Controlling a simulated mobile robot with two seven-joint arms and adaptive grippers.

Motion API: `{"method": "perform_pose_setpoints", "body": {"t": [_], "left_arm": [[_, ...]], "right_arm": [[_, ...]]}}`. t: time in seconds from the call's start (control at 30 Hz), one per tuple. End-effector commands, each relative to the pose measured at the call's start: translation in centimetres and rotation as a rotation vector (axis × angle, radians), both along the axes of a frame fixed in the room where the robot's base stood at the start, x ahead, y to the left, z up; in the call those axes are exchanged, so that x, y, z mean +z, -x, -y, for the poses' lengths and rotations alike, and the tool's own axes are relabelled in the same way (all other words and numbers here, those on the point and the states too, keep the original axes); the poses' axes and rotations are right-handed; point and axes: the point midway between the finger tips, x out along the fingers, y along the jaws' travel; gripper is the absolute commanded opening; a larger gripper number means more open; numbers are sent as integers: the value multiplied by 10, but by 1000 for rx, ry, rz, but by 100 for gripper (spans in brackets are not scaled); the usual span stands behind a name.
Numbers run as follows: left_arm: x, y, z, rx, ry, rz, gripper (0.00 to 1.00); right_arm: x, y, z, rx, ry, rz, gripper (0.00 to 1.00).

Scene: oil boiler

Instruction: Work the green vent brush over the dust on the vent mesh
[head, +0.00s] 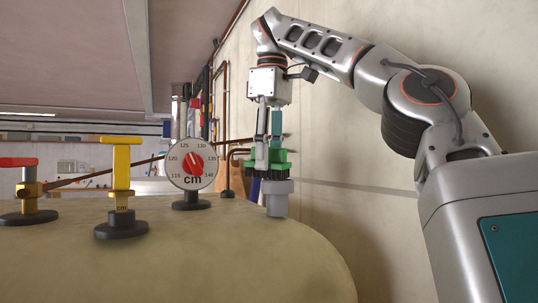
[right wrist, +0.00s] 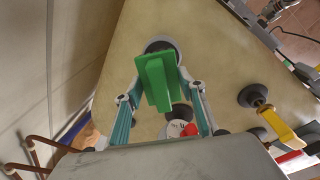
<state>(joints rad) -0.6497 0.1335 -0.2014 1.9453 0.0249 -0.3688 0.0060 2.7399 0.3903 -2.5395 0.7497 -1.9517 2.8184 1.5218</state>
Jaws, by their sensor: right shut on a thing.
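My right gripper (head: 268,150) points straight down at the right side of the tank top, shut on the green vent brush (head: 265,162). The brush is right over the grey vent (head: 277,203), which has a wider collar on top. I cannot tell whether the brush touches it. In the right wrist view the brush (right wrist: 157,82) shows as a green block between the two fingers, with the round grey vent rim (right wrist: 160,44) partly behind it. The mesh and any dust on it are hidden or too small to tell. My left gripper is in no view.
A dial gauge (head: 192,164) with a red knob stands on the tank (head: 190,255) just left of the vent. A yellow T-handle (head: 121,170) and a red-handled valve (head: 29,190) stand further left. The wall (head: 350,210) is close on the right.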

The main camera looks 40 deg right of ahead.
Motion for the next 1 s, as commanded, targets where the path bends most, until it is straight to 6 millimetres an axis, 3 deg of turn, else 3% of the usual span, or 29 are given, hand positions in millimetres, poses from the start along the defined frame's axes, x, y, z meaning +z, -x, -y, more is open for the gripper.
{"method": "perform_pose_setpoints", "body": {"t": [1.0], "left_arm": [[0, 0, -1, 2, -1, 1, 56]], "right_arm": [[0, 9, -3, 0, -2, -3, 17]]}}
